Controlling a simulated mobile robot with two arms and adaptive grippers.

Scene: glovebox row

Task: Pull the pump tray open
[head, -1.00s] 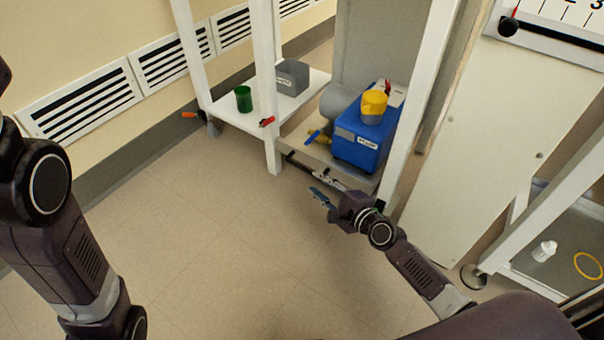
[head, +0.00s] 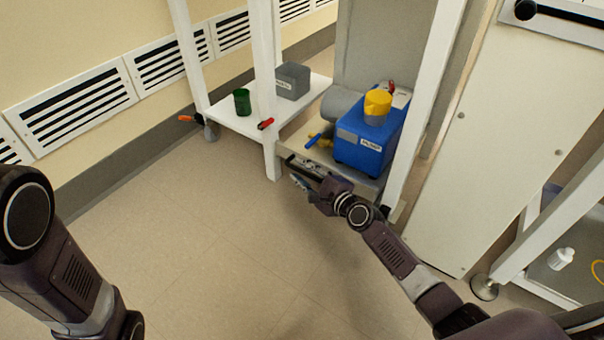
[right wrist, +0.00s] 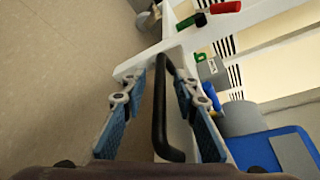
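My right gripper (head: 303,183) is at the handle. In the right wrist view, the black handle (right wrist: 161,110) lies lengthwise between the two blue-padded fingers of this gripper (right wrist: 158,92). The fingers are apart, with gaps visible on both sides of the bar. My left arm shows at the left of the head view, but its gripper is out of view.
A white shelf (head: 240,122) to the left holds a green cup (head: 242,102) and a grey bin (head: 292,80). White frame legs (head: 272,150) stand either side of the tray. A white panel (head: 480,150) is at the right. The floor (head: 220,240) in front is clear.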

